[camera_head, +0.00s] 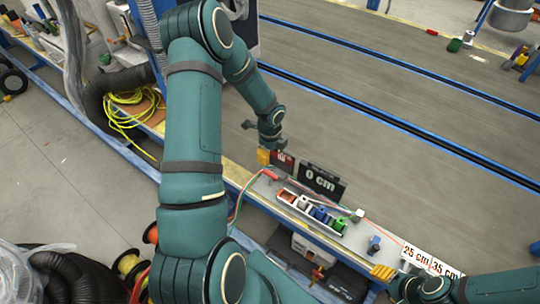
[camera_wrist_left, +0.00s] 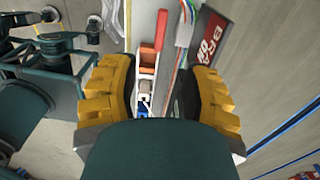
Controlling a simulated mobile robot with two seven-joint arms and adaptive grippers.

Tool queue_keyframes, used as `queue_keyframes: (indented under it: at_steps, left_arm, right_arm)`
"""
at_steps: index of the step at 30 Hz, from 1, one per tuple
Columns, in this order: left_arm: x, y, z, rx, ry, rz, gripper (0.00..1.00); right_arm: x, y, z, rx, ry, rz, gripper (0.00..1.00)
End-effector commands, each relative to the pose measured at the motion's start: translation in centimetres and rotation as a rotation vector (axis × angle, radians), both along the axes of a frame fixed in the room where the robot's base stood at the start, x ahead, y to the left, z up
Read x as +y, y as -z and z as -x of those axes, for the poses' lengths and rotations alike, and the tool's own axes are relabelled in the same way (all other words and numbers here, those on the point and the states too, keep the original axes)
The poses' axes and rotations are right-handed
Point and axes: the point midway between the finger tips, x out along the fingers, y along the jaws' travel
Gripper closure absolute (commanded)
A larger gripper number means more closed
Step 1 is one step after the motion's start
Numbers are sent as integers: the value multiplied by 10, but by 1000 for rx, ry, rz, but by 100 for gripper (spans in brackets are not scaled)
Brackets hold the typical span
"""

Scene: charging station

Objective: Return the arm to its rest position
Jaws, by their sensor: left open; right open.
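My left arm (camera_head: 190,150) reaches across the head view from the bottom to the workbench. Its gripper (camera_head: 264,157) is at the bench's far-left part, near the dark "0 cm" sign (camera_head: 321,182). In the left wrist view my left gripper (camera_wrist_left: 157,72) has its yellow fingers wide apart, with nothing held between them. Below that gap are a white tray (camera_wrist_left: 146,62) and coloured wires (camera_wrist_left: 184,35). My right gripper (camera_head: 383,272) is at the lower right over the bench, open, with only its yellow fingers partly showing.
A tray of coloured spools (camera_head: 312,213) lies on the bench, with a red-handled tool (camera_head: 270,174) near its left end. A blue part (camera_head: 374,244) stands farther right, near white "25 cm" and "35 cm" signs (camera_head: 418,255). A yellow cable coil (camera_head: 130,108) lies left of my arm.

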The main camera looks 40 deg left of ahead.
Motion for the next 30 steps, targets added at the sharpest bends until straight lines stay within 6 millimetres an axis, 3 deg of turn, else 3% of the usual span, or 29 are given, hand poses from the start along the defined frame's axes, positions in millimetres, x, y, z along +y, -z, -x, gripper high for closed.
queue_keyframes:
  at_steps: [11,14,17,22,27,30]
  left_arm:
    - [0,0,0,0,0,0,54]
    - [-8,2,0,-3,-17,13,54]
    - [-37,8,0,-15,-100,65,54]
    - [-138,20,13,-13,-458,236,54]
    - [-229,24,47,61,-928,363,54]
    - [-262,24,70,109,-1183,390,54]
  right_arm:
    - [0,0,0,0,0,0,46]
    - [0,0,0,0,0,0,46]
    - [0,0,0,0,0,0,46]
    - [0,0,0,0,0,0,46]
    - [0,0,0,0,0,0,46]
    - [0,0,0,0,0,0,46]
